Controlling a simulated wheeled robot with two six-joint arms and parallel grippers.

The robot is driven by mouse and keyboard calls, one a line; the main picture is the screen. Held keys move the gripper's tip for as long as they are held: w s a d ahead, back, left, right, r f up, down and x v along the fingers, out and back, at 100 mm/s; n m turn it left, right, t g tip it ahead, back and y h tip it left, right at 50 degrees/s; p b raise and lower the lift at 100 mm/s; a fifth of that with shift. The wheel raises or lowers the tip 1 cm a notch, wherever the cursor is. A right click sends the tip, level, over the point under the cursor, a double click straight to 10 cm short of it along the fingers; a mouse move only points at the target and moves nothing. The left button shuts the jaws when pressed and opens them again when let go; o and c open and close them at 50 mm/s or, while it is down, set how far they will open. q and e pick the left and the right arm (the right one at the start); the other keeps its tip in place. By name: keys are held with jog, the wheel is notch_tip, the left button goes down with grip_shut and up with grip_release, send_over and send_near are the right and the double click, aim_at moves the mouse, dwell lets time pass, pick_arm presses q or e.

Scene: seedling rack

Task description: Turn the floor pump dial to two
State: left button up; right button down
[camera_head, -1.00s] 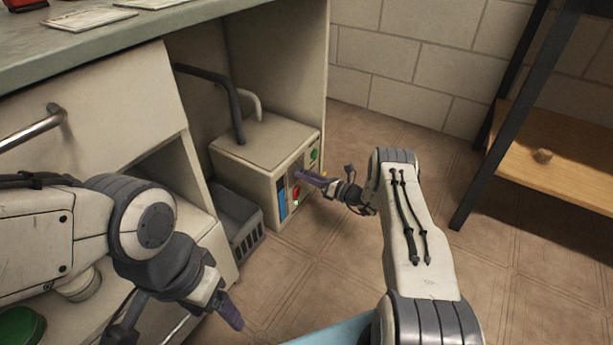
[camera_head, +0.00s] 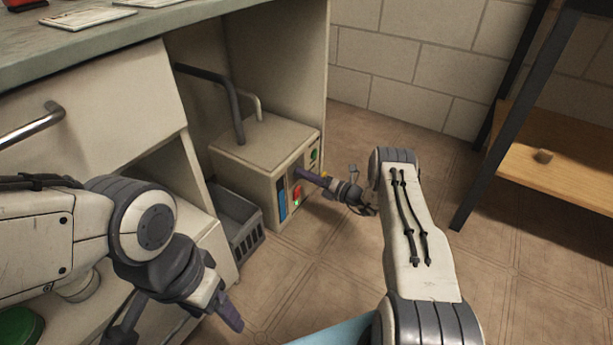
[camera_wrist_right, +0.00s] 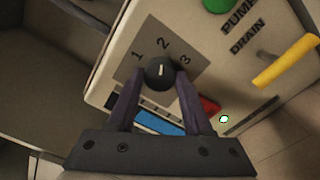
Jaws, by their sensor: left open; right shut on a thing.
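The floor pump (camera_head: 262,150) is a beige box on the floor under the counter, with a control panel facing right. Its black dial (camera_wrist_right: 160,72) sits on a grey plate marked 1, 2 and 3. The dial's white mark points up, toward the 2 as far as I can tell. My right gripper (camera_wrist_right: 159,85) is shut on the dial, one purple finger on each side; it also shows at the panel in the head view (camera_head: 302,174). My left gripper (camera_head: 227,318) is open and empty, low in front of the cabinet, away from the pump.
A green button (camera_wrist_right: 216,4), a yellow lever (camera_wrist_right: 288,60), a red switch (camera_wrist_right: 209,106) and a blue strip (camera_wrist_right: 158,122) surround the dial. A grey crate (camera_head: 236,222) stands left of the pump. Floor to the right is clear up to a wooden shelf (camera_head: 560,165).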

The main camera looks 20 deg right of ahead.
dwell(0.3)
jog(key=shift+c, duration=1.5)
grip_release()
jog(key=p+v, duration=0.4)
jog(key=v, duration=0.6)
jog(key=shift+s+d+p, duration=0.2)
jog(key=shift+d+p, duration=0.05)
jog(key=shift+p, duration=0.15)
